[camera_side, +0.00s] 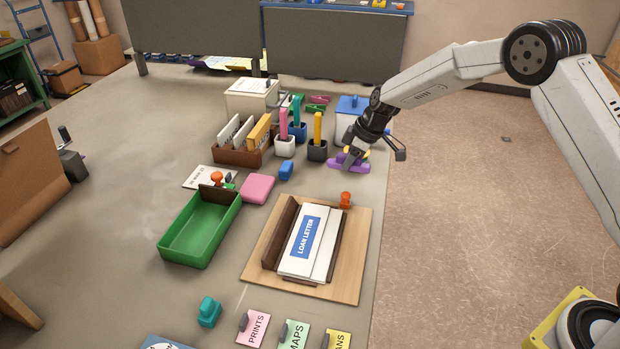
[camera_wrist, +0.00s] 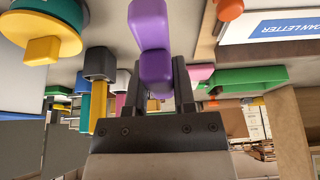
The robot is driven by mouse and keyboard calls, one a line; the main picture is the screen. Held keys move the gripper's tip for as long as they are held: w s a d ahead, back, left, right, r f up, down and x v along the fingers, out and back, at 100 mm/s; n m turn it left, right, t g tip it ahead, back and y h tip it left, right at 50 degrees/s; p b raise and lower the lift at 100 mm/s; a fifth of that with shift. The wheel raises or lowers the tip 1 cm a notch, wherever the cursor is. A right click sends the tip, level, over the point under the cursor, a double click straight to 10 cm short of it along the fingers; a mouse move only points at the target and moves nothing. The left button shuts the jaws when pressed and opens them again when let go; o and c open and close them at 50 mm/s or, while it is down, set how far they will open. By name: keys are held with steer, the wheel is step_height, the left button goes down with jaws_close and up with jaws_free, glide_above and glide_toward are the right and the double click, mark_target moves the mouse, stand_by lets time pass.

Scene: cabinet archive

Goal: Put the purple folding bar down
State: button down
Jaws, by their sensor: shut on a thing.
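The purple folding bar (camera_side: 335,164) is at my gripper's tip, near the right edge of the table, just right of the dark cup. My gripper (camera_side: 352,153) points down and is shut on the bar. The bar is low over the table; I cannot tell whether it touches the top. In the wrist view the purple bar (camera_wrist: 150,25) reaches out from between the two dark fingers of my gripper (camera_wrist: 158,75). The fingers hide part of it.
A dark cup (camera_side: 317,154) with a yellow bar stands close left, beside a white cup (camera_side: 285,150) and a blue cup (camera_side: 297,136). A blue-lidded box (camera_side: 350,104) is behind. The loan letter tray (camera_side: 354,245) lies in front. Bare table shows between the bar and an orange knob (camera_side: 345,199).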

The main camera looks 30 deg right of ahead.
mark_target(335, 183)
steer(key=shift+w+f, duration=1.35)
steer(key=shift+f, duration=0.2)
steer(key=shift+w+f, duration=0.25)
steer(key=shift+f, duration=1.6)
steer(key=shift+f, duration=0.1)
steer(key=shift+c, duration=2.2)
jaws_free()
steer(key=v, duration=1.2)
